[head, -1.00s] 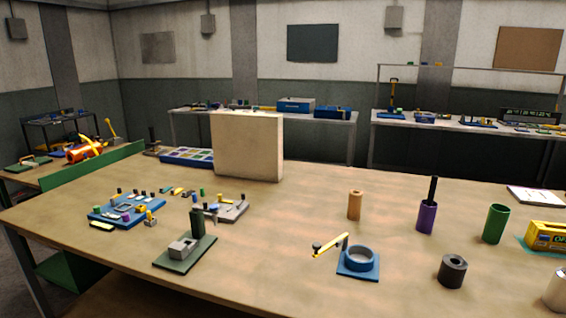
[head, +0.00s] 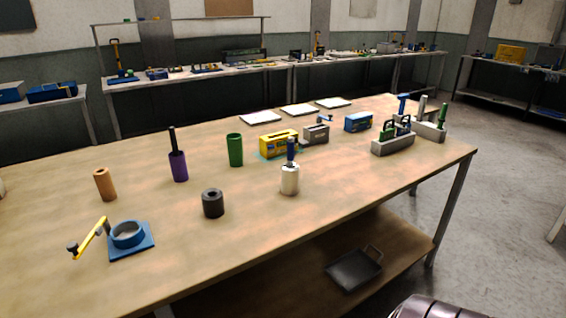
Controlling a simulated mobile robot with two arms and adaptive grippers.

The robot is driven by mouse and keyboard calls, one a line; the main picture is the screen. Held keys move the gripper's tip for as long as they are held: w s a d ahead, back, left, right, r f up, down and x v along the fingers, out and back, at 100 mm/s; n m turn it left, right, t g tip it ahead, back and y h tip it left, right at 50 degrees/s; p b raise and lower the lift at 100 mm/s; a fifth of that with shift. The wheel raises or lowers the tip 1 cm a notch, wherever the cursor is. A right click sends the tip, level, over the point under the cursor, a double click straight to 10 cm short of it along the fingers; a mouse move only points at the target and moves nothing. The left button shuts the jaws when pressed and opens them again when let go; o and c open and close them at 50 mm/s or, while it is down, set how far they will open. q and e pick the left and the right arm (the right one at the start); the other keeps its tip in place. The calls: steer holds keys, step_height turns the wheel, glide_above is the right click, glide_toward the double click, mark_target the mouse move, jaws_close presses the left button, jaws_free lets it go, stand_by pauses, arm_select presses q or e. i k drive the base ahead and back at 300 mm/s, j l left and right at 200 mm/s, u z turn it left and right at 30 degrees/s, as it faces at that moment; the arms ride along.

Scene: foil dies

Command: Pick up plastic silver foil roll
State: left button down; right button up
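Several upright rolls stand on the wooden table. A pale silver-white roll (head: 290,181) with a blue handle rising from its top is near the middle, close to the front edge; it looks most like the silver foil roll. A dark grey hollow roll (head: 213,204) stands to its left. Neither of my grippers is in view, and nothing touches the rolls.
A blue ring fixture (head: 128,236) with a yellow arm is at front left. A yellow box (head: 278,144) and a grey box (head: 316,134) stand behind the silver-white roll. Grey holders (head: 393,143) are at right. A black tray (head: 354,269) lies on the lower shelf.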

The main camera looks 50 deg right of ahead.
mark_target(289, 177)
steer(key=z, duration=1.65)
steer(key=i+j, duration=0.15)
steer(key=i, duration=0.15)
steer(key=i+j+z, duration=0.1)
steer(key=i, duration=0.2)
